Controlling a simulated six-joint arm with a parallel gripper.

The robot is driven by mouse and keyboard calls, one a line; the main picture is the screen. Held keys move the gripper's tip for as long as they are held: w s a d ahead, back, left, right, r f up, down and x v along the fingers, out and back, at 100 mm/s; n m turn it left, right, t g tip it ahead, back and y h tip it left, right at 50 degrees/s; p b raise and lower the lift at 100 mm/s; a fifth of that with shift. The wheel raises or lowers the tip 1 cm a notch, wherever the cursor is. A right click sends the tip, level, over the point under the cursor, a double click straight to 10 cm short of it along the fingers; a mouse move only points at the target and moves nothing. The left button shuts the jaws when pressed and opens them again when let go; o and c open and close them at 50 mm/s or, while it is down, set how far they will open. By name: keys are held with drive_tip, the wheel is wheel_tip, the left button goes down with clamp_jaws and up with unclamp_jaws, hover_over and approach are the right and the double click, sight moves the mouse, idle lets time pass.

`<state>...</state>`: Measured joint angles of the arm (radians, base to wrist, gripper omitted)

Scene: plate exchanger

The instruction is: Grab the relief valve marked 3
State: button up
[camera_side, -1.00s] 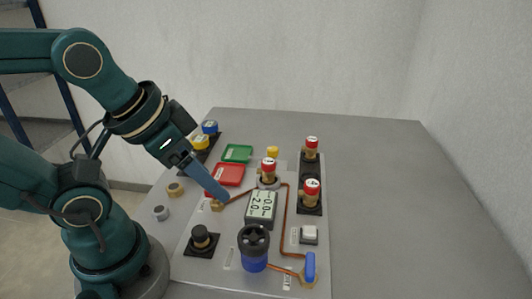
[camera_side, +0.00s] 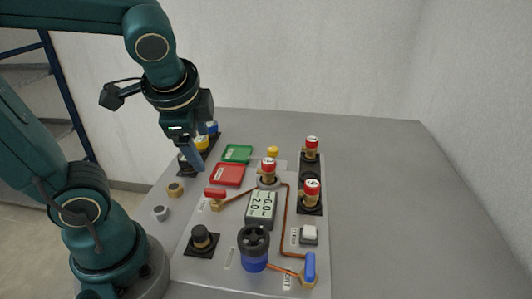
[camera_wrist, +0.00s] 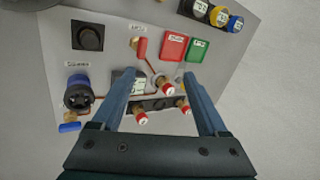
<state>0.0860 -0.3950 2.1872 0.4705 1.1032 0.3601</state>
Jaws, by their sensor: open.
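Three brass relief valves with red caps and white labels show. One valve (camera_side: 268,170) sits in a ring fitting at the middle of the panel. Two more, a rear valve (camera_side: 312,148) and a front valve (camera_side: 312,192), stand upright in a black holder at the right. All three show in the wrist view, as the middle valve (camera_wrist: 168,87), one holder valve (camera_wrist: 185,108) and the other (camera_wrist: 142,117). Their marks are too small to read. My gripper (camera_side: 198,168) is open and empty, above the panel's left rear, clear of all valves; its fingers (camera_wrist: 160,76) frame the wrist view.
A display (camera_side: 261,208), black handwheel (camera_side: 253,238) and blue lever (camera_side: 310,266) stand in front. Grey table (camera_side: 400,200) is bare at right.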

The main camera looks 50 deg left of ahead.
drive_tip(key=w+a+m+g+y, duration=0.1)
drive_tip(key=w+a+m+y, duration=0.2)
drive_tip(key=w+m, duration=0.2)
drive_tip(key=m+t+y, duration=0.2)
drive_tip(key=m+y, duration=0.3)
drive_tip(key=m, duration=0.3)
hover_over(270, 165)
drive_tip(key=s, duration=0.1)
wheel_tip(270, 165, down, 6)
drive_tip(key=f, duration=0.1)
drive_tip(key=d+f+m, duration=0.1)
drive_tip(key=f, duration=0.1)
drive_tip(key=d+f+m, duration=0.1)
drive_tip(key=shift+d+f, duration=0.35)
drive_tip(key=shift+f, duration=0.05)
drive_tip(key=shift+s+f, duration=0.1)
drive_tip(key=shift+f, duration=0.2)
drive_tip(key=shift+m+t, duration=0.3)
drive_tip(key=shift+x, duration=2.4)
clamp_jaws()
